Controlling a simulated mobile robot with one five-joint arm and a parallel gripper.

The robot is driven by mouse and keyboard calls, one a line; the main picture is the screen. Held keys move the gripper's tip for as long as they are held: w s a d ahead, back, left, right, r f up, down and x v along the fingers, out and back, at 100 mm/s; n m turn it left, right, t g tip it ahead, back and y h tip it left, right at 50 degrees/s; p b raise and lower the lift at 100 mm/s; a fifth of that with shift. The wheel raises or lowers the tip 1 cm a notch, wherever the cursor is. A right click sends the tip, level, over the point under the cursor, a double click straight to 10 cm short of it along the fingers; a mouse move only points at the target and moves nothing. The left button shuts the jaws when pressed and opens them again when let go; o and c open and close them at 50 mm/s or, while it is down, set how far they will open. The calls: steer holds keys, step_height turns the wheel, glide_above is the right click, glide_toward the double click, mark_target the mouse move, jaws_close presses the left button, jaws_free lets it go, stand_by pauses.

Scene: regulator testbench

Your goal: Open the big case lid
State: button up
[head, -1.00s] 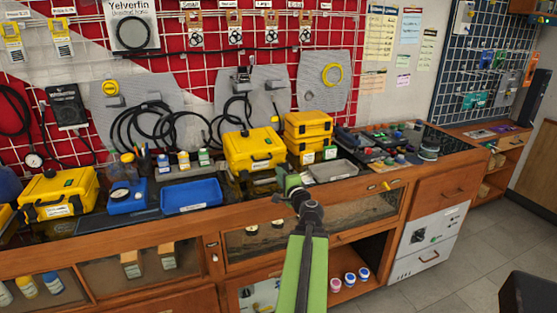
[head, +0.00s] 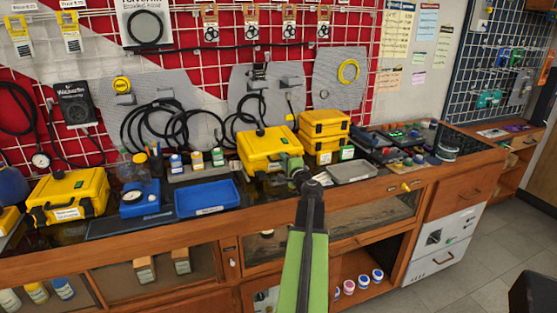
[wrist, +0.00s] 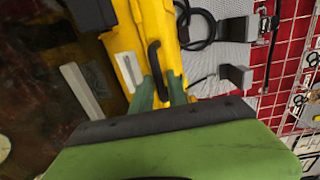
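A large yellow case (head: 262,147) stands on the workbench, centre of the head view, with its lid shut. My gripper (head: 293,166) is at its front right side and hides part of it. In the wrist view the yellow case (wrist: 155,22) fills the upper middle, with a black handle (wrist: 155,66) and a white label (wrist: 128,70). The two green fingers of my gripper (wrist: 160,92) are apart, at the handle's lower end. I cannot tell whether they touch the case.
Stacked smaller yellow cases (head: 323,130) stand close to the right, with a grey tray (head: 352,172) in front. A blue tray (head: 207,198) and another yellow case (head: 68,192) are to the left. A pegboard wall with hoses stands behind.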

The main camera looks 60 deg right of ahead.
steer(key=shift+d, duration=0.1)
steer(key=shift+w, duration=0.1)
jaws_close()
stand_by(1.2)
